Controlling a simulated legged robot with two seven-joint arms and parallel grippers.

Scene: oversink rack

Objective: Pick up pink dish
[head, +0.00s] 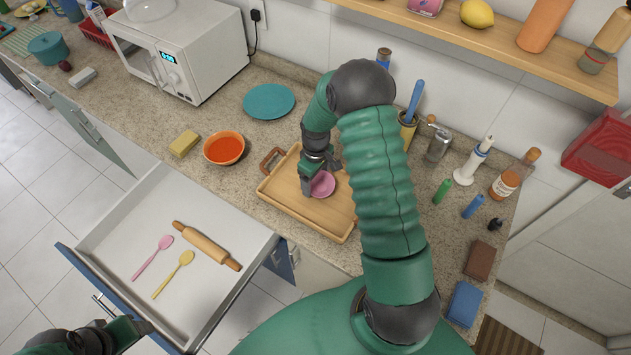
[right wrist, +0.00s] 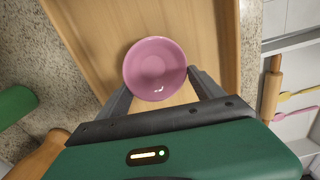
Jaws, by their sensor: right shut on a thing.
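The pink dish (head: 322,184) is a small round bowl at the wooden tray (head: 337,232) on the counter. My right gripper (head: 310,190) reaches down over the tray and is shut on the dish. In the right wrist view the dish (right wrist: 156,68) sits between the two fingers of the gripper (right wrist: 160,90), with the tray's wood (right wrist: 88,22) behind it. I cannot tell whether the dish touches the tray. My left gripper (head: 125,330) is at the lower left, by the front of the open drawer; its fingers are not clear.
An orange bowl (head: 224,149), a yellow sponge (head: 184,144) and a teal plate (head: 269,101) lie left of the tray. The open drawer (head: 150,222) holds a rolling pin (head: 207,246) and two spoons. Bottles and a grinder (head: 438,146) stand to the right. A shelf (head: 520,48) runs above.

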